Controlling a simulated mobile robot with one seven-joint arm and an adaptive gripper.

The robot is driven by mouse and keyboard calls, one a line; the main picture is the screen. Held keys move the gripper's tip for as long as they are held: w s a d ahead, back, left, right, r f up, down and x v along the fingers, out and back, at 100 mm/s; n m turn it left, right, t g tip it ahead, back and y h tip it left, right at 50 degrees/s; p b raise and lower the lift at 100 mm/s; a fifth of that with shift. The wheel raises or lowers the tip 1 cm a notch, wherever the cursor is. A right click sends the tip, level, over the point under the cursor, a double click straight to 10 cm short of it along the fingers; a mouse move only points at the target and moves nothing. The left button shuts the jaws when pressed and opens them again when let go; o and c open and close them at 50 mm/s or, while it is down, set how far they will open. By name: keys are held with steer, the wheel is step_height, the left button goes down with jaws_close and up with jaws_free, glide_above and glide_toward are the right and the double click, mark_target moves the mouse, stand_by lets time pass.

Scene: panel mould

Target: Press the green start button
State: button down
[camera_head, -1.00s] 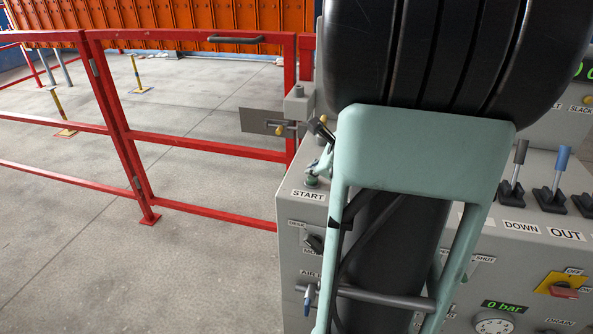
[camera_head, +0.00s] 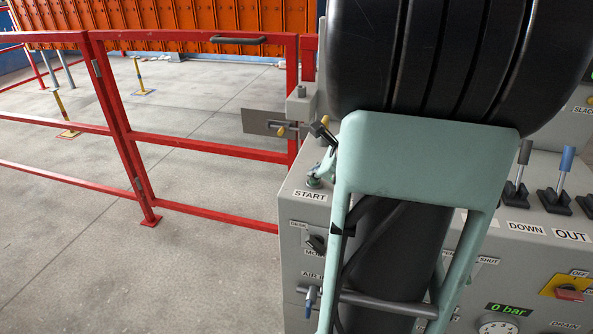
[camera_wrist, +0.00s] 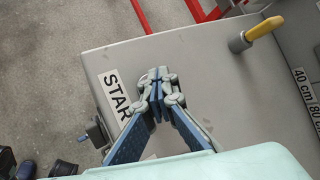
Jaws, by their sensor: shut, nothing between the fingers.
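The START label (camera_head: 310,195) is on the left edge of the grey console's top (camera_head: 296,184). A small green part (camera_head: 314,182), which looks like the start button, shows just behind the label. My gripper (camera_head: 321,170) is at this spot, largely hidden behind my pale green arm link. In the wrist view my gripper (camera_wrist: 157,82) is shut and empty, its fingertips together beside the partly covered START label (camera_wrist: 115,96). No green button shows there; it may be hidden under the fingertips. I cannot tell whether the fingertips touch or press it.
A red railing with a gate (camera_head: 210,144) stands left of the console. A yellow-tipped handle (camera_wrist: 262,29) rises from the console top beyond my gripper. Levers (camera_head: 560,188) stand at the right. A selector switch (camera_head: 316,243) is on the front face below START.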

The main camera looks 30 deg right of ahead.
mark_target(316, 181)
steer(key=shift+r, duration=0.1)
steer(key=shift+r+p, duration=0.8)
step_height(316, 181, up, 5)
steer(key=p, duration=0.4)
stand_by(0.8)
